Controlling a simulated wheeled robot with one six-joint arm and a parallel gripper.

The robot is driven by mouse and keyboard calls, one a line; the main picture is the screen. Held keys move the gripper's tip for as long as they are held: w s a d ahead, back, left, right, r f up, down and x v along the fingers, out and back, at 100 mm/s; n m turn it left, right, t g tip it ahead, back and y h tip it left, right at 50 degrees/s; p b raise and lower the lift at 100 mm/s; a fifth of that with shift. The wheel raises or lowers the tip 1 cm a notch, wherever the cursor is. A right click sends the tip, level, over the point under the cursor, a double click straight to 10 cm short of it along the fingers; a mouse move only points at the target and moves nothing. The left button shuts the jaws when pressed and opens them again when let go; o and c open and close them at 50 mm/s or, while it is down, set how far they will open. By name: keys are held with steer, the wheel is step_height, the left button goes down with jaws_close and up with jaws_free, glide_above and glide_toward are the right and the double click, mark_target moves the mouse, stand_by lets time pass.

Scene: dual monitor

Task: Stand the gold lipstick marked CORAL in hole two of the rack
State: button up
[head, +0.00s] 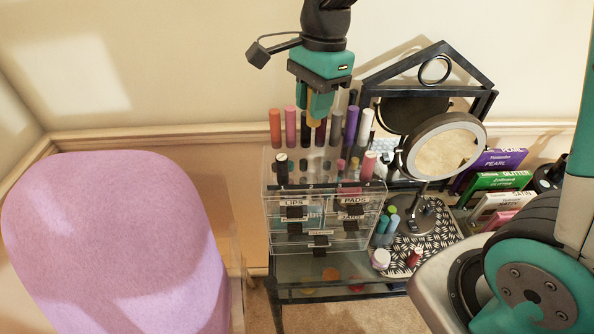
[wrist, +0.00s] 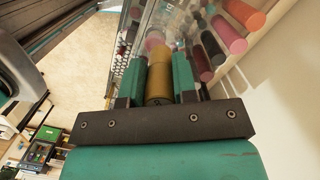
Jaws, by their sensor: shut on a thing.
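My gripper (head: 319,108) is shut on a gold lipstick (head: 316,110), held upright just above the back of the clear rack. In the wrist view the gold lipstick (wrist: 159,78) sits between the two green fingers of my gripper (wrist: 158,82). Its CORAL mark cannot be read. The clear rack (head: 268,180) holds several lipsticks in its top, among them an orange one (head: 275,128), a pink one (head: 290,126) and a purple one (head: 352,125). The hole numbers cannot be read, and the spot under the gold lipstick is partly hidden.
A round mirror (head: 443,148) on a stand is right of the rack. Boxes (head: 497,181) stand at the right. A pink chair (head: 115,240) is at the left. Neighbouring lipsticks crowd the gripper closely.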

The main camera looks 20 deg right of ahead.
step_height(320, 180, down, 15)
steer(key=shift+f+p, duration=0.1)
steer(key=shift+p, duration=1)
steer(key=shift+f, duration=0.1)
steer(key=o, duration=0.9)
